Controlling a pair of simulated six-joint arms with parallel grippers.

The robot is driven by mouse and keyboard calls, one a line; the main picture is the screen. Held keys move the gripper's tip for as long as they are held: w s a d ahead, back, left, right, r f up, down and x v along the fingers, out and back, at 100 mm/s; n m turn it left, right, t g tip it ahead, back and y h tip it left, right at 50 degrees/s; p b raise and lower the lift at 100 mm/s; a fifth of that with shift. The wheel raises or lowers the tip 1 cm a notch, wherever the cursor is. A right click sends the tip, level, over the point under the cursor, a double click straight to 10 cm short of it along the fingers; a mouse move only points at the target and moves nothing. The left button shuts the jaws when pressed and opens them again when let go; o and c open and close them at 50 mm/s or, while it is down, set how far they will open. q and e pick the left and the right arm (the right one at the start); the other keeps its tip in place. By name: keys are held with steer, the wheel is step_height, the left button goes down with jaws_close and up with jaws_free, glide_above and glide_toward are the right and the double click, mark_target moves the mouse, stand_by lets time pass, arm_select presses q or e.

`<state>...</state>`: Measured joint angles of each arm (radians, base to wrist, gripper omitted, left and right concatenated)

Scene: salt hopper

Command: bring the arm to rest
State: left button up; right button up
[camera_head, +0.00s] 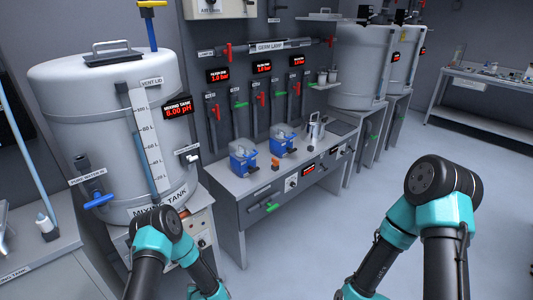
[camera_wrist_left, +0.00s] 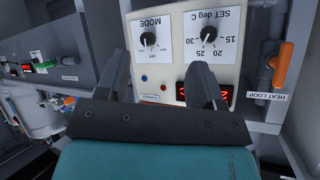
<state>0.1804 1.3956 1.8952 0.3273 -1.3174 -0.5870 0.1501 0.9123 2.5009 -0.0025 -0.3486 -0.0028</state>
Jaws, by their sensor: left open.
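My left arm (camera_head: 160,245) comes in at the bottom left of the head view, bent at the elbow, with its lower part running down out of the picture. Its gripper does not show clearly there. In the left wrist view my left gripper (camera_wrist_left: 160,82) is open, its two dark fingers apart with nothing between them. The fingers stand in front of a white control panel (camera_wrist_left: 178,58) with a MODE knob (camera_wrist_left: 148,39) and a SET deg C knob (camera_wrist_left: 208,34). I cannot tell whether they touch it. My right arm (camera_head: 440,190) is bent at the lower right; its gripper is out of view.
A white mixing tank (camera_head: 85,125) stands at the left. A bench (camera_head: 240,190) with two blue devices (camera_head: 243,158) and a metal jug (camera_head: 315,128) runs along the wall. An orange HEAT LOOP handle (camera_wrist_left: 284,65) is right of the panel. The floor at centre is clear.

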arm_select(q)
steer(key=s+d+r+g+h, duration=0.2)
steer(key=s+r+g, duration=0.1)
steer(key=s, duration=0.4)
steer(key=s+d+r+g+h, duration=0.2)
steer(key=s+r+g+h, duration=0.1)
steer(key=s+r, duration=0.3)
steer(key=s+d+r+n+g+h, duration=0.1)
steer(key=s+d+r+g+h, duration=0.1)
steer(key=s, duration=0.7)
step_height(320, 180, up, 2)
steer(key=shift+r+g+h, duration=0.2)
steer(key=shift+g+h, duration=0.3)
steer(key=shift+g, duration=0.6)
